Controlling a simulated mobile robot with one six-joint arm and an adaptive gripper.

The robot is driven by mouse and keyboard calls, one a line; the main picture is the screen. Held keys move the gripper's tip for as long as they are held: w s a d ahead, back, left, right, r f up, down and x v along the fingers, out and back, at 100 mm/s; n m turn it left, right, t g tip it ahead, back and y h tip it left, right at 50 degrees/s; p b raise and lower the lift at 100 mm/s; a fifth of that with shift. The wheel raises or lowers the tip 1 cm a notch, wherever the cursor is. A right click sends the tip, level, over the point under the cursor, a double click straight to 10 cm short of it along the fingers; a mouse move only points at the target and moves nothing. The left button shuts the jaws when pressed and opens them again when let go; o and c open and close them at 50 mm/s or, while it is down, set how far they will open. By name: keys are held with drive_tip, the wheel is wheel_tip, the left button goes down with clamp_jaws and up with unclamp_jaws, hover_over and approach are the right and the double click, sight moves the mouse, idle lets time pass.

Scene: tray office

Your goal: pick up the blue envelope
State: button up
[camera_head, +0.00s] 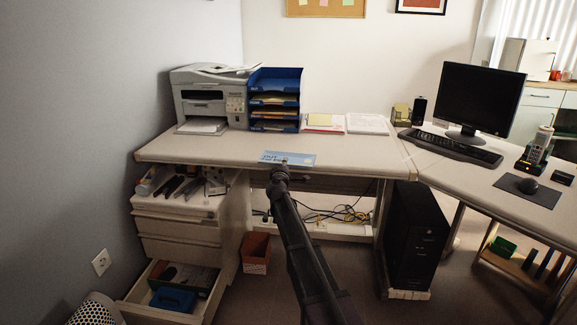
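A light blue envelope (300,158) with pale printing lies flat at the front edge of the desk, below the blue letter tray. My gripper (283,162) is at the end of my dark arm, which reaches up from the bottom of the head view. In the picture, the gripper overlaps the envelope's lower middle. The fingers are too small and dark to make out, so I cannot tell whether they touch the envelope or are open or shut.
A printer (209,97) and a blue letter tray (275,100) stand behind left. Papers (368,124) lie behind right. The desk (350,157) is bare right of the envelope. Below are an open drawer (150,305), a computer tower (417,240) and loose cables (345,214).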

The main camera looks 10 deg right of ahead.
drive_tip(key=shift+w, duration=0.2)
clamp_jaws()
idle(0.4)
wheel_tip(320, 180, up, 3)
drive_tip(key=p, duration=0.2)
drive_tip(key=shift+f+p, duration=0.2)
drive_tip(key=shift+p, duration=0.1)
